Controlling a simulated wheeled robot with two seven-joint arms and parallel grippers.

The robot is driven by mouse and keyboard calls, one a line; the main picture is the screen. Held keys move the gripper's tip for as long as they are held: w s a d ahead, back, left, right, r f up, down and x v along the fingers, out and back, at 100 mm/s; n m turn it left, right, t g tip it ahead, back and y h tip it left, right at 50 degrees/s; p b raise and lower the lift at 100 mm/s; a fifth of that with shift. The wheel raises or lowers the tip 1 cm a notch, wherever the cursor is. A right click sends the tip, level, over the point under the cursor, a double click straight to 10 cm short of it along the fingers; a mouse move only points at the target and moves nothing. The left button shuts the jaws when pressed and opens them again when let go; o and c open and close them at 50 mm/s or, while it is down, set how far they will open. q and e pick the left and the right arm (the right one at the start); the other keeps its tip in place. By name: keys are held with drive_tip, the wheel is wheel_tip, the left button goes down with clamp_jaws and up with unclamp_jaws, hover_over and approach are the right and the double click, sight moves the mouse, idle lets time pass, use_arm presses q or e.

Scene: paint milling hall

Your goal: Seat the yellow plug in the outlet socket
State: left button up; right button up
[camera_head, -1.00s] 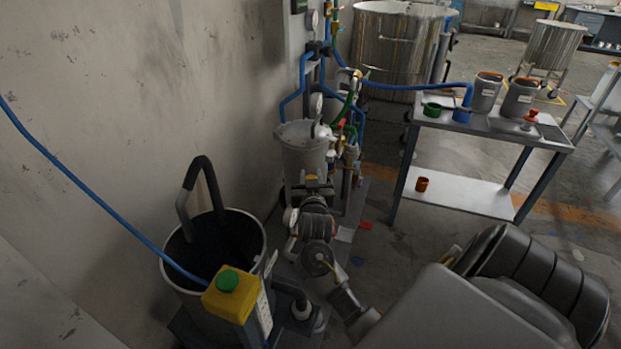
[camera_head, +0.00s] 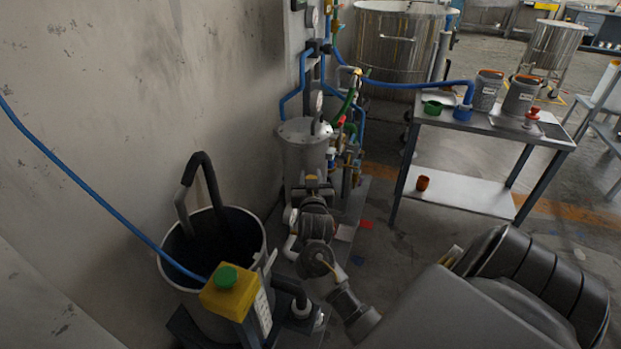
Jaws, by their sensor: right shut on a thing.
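My right arm reaches in from the lower right, and my right gripper (camera_head: 313,187) is at its far end, in front of the grey filter vessel (camera_head: 303,150). It is seen from behind, and it is shut. A small yellow bit at its tip appears to be the yellow plug (camera_head: 311,178); most of it is hidden by the gripper and wrist. I cannot make out the outlet socket among the pipes and valves around the vessel, nor whether the plug touches it. My left gripper is not in view.
A blue hose (camera_head: 95,193) crosses the wall. Valve pipework (camera_head: 345,150) stands just right of the vessel. A steel table (camera_head: 540,140) with cans is at right, with floor between.

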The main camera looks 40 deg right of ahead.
drive_tip(key=shift+r, duration=0.1)
idle(0.3)
drive_tip(key=shift+s+p, duration=0.1)
drive_tip(key=shift+p, duration=0.25)
drive_tip(key=shift+p, duration=0.35)
idle(0.3)
drive_tip(key=shift+f, duration=0.25)
drive_tip(key=shift+f+b, duration=0.35)
